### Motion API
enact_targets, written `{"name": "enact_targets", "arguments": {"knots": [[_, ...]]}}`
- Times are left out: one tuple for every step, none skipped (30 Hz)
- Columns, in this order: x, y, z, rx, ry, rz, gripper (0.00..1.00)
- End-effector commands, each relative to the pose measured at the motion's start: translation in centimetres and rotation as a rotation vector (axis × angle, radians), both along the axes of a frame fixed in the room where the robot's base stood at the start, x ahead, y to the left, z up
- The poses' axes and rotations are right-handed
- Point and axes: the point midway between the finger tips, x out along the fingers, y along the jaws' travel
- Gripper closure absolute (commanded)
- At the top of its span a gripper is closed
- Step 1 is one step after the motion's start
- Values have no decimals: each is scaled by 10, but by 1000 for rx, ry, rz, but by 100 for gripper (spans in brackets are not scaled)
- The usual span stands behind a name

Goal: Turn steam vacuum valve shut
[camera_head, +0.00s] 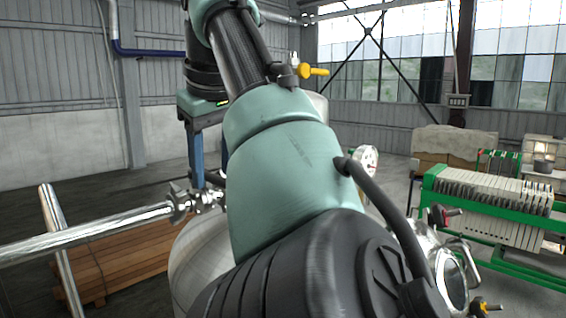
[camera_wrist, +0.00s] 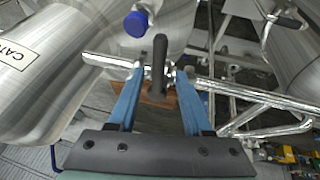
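My gripper (camera_wrist: 160,72) has two blue fingers standing apart in the wrist view. A dark grey lever handle (camera_wrist: 159,52) shows upright between the fingertips, with a gap on each side; I cannot tell its depth relative to them. It appears to sit on a metal pipe fitting. No readable label confirms it as the steam vacuum valve. In the head view my gripper (camera_head: 209,180) points down beyond my arm, just above a clamped metal fitting (camera_head: 190,203) on a pipe. My arm hides part of this area, and the lever is not visible there.
A polished pipe (camera_head: 90,235) runs in from the left. A tank (camera_head: 195,262) lies below my arm. A blue knob (camera_wrist: 137,23) is close beyond the fingers. A yellow-handled valve (camera_head: 313,71), a gauge (camera_head: 366,160) and a green-framed filter press (camera_head: 490,200) stand to the right.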

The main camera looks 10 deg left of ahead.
Motion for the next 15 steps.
{"name": "enact_targets", "arguments": {"knots": [[0, -1, -1, 0, 1, -1, 50], [0, -1, -1, -1, 1, -1, 50], [0, -1, -1, -1, 1, -1, 50], [0, -1, -1, -1, 1, -1, 50], [0, -1, 0, -1, 1, -1, 50], [0, -1, 1, -1, 1, -1, 50], [-1, -1, 3, -1, 1, -1, 50], [-2, -2, 6, 0, 1, -1, 50], [-3, -3, 11, -1, 1, 0, 50], [-5, -4, 16, 0, 0, 0, 50], [-7, -5, 21, 0, 0, 0, 50], [-9, -6, 28, 0, -1, -1, 50], [-11, -8, 35, 0, -1, -1, 50], [-14, -9, 41, 0, -1, 0, 50], [-17, -11, 50, 0, -1, 0, 50]]}}
